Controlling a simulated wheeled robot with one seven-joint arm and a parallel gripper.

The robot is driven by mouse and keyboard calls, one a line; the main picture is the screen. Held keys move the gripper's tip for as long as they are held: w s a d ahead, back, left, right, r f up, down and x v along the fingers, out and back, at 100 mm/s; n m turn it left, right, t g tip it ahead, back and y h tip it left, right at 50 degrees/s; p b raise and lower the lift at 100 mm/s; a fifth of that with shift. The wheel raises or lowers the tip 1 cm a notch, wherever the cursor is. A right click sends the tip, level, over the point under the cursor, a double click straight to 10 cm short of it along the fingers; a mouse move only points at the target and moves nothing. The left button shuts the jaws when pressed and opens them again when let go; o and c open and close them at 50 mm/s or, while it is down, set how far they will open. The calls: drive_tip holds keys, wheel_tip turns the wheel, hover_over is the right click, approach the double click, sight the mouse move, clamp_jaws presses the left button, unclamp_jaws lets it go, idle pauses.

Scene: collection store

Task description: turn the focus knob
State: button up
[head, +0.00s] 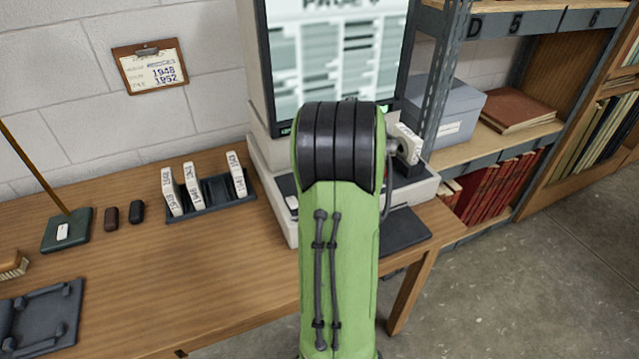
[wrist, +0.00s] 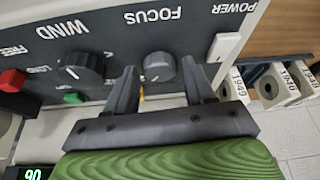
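The focus knob (wrist: 159,66) is a small round grey knob under the upside-down word FOCUS on the reader's dark panel in the wrist view. My gripper (wrist: 160,70) is open, with one dark finger on each side of the knob. Gaps show between the knob and both fingers, so neither appears to touch it. The reader's lit screen (head: 335,60) shows a blurred page in the head view. My green arm hides the knob and gripper there.
In the wrist view, a larger WIND knob (wrist: 82,68) is left of the focus knob, and a white POWER switch (wrist: 224,47) is right. Red (wrist: 12,80) and green (wrist: 73,98) buttons are nearby. A rack of labelled boxes (head: 212,208) stands on the wooden table (head: 220,280).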

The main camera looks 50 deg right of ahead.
drive_tip(key=shift+o, duration=0.3)
drive_tip(key=p+v, duration=0.5)
drive_tip(key=v, duration=1)
drive_tip(key=shift+r, duration=0.35)
drive_tip(key=shift+a, duration=0.1)
drive_tip(key=a+r+n+t+y+p, duration=0.1)
drive_tip(key=a+r+n+p, duration=0.3)
drive_tip(key=a, duration=0.9)
drive_tip(key=a+r+y+p, duration=0.1)
drive_tip(key=a+r+p, duration=0.35)
drive_tip(key=a, duration=0.85)
drive_tip(key=s+a+n, duration=0.1)
drive_tip(key=s+a, duration=0.5)
drive_tip(key=shift+s+r, duration=0.3)
drive_tip(key=shift+s, duration=0.05)
